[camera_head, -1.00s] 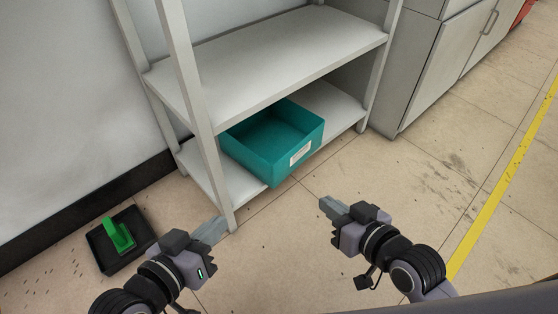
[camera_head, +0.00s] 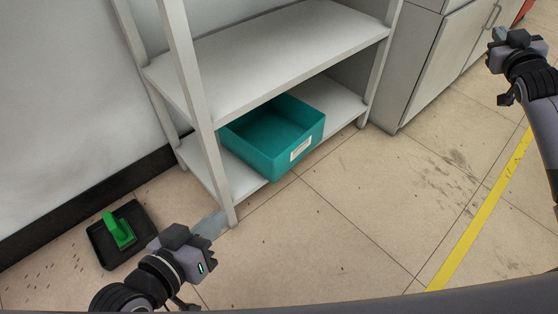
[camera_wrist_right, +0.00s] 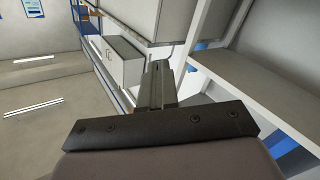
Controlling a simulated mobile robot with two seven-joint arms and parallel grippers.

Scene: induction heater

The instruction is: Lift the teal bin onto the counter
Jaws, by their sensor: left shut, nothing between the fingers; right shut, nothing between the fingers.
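The teal bin (camera_head: 287,158) is an open box with a white label on its front. It sits on the lower shelf (camera_head: 229,177) of a grey shelf unit, its front edge sticking out past the shelf. My left gripper (camera_head: 221,222) is shut and empty, low and left of the bin beside the unit's front post. My right gripper (camera_head: 499,36) is shut and empty, far to the right of the bin, in front of the grey cabinets. In the right wrist view its shut fingers (camera_wrist_right: 161,82) show in the middle, and no bin shows there.
Grey cabinets (camera_head: 428,75) stand right of the shelf unit. The upper shelf (camera_head: 265,60) overhangs the bin's back part. A black tray (camera_head: 100,245) with a green object (camera_head: 119,231) lies on the floor at left. The floor before the bin is clear, with a yellow line (camera_head: 480,212) at right.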

